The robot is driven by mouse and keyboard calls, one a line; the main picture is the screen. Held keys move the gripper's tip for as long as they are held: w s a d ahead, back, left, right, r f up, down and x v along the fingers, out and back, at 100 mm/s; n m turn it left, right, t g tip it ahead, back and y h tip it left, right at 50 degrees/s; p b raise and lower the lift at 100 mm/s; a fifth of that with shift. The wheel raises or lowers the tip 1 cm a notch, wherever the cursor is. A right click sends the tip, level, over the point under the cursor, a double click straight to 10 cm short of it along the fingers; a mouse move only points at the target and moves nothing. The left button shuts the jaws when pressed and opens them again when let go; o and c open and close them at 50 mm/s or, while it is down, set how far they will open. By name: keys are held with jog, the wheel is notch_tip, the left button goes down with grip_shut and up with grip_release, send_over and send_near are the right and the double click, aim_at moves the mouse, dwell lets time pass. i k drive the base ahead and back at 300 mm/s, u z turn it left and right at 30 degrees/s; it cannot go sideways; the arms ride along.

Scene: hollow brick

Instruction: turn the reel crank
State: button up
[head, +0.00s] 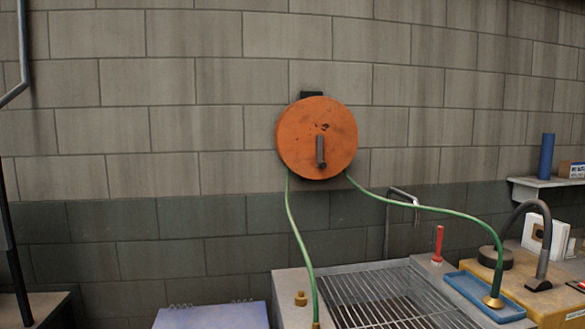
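The reel (300,130) is a round orange disc with dark worn spots, mounted on a black bracket on the brick wall near the middle of the head view. Its crank (320,152) is a short grey bar on the disc's face, lying nearly upright, with a dark end at the bottom. A green hose (440,208) runs from the reel's lower right to a brass nozzle at the right. Another green length (296,235) hangs from its lower left. My gripper is not in view.
Below the reel is a basin with a metal grate (385,295). A red-handled tool (438,243), a blue tray (484,296) and a dark curved spout (540,235) stand to its right. A blue-grey box or lid (212,316) lies at bottom left. The wall around the reel is clear.

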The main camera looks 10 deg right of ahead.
aim_at(320, 163)
jog(key=z, duration=0.05)
jog(key=i, duration=1)
jog(key=u, duration=0.05)
